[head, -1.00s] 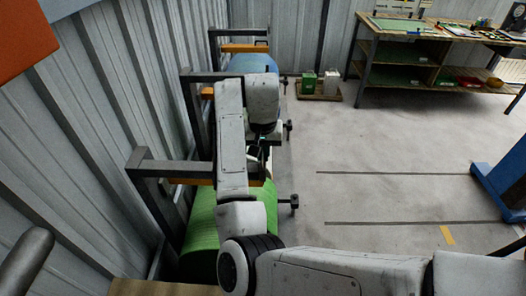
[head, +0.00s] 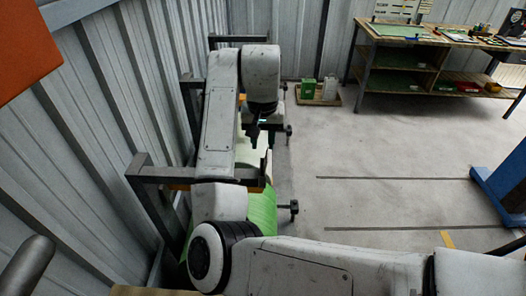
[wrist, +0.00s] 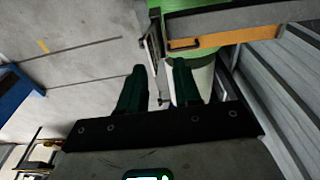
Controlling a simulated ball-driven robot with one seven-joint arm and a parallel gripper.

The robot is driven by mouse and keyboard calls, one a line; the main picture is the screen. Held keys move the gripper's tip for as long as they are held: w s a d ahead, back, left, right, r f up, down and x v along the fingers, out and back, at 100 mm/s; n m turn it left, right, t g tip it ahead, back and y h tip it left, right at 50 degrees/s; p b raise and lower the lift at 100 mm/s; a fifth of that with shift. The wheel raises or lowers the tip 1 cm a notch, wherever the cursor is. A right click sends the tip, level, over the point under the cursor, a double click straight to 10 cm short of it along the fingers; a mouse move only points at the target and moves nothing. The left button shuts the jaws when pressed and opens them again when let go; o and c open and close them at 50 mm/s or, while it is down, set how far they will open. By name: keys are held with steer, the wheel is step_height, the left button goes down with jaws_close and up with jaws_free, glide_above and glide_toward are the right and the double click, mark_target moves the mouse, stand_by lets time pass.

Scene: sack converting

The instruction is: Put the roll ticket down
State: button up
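My gripper (head: 257,135) is above the row of rolls on the left, beyond the near green roll (head: 262,212). In the wrist view my gripper (wrist: 158,85) has two dark green fingers set apart, with a clear gap and floor showing between them. The green roll (wrist: 195,22) lies ahead of the fingers at the top, and a pale roll surface (wrist: 202,75) shows beside the right finger. I cannot make out the roll ticket for certain; a thin white sliver by the right finger is too small to tell.
A dark metal rack (head: 150,175) with an orange bar (wrist: 225,38) stands along the corrugated wall (head: 75,150). A workbench (head: 430,60) is at the back right. A blue frame (head: 500,190) stands at the right edge. The middle floor (head: 390,150) is clear.

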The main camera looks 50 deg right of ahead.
steer(key=shift+r, duration=2.2)
steer(key=s+d+f+n+h, duration=0.2)
steer(key=s+f+n+h, duration=0.2)
steer(key=s+f, duration=0.75)
steer(key=s+a+f+n+y, duration=0.4)
steer(key=s+a+f+n, duration=0.1)
steer(key=s+a+f, duration=0.9)
steer(key=shift+s+a+f+n+y, duration=0.2)
steer(key=shift+s+a+n+y, duration=0.15)
steer(key=shift+a, duration=0.7)
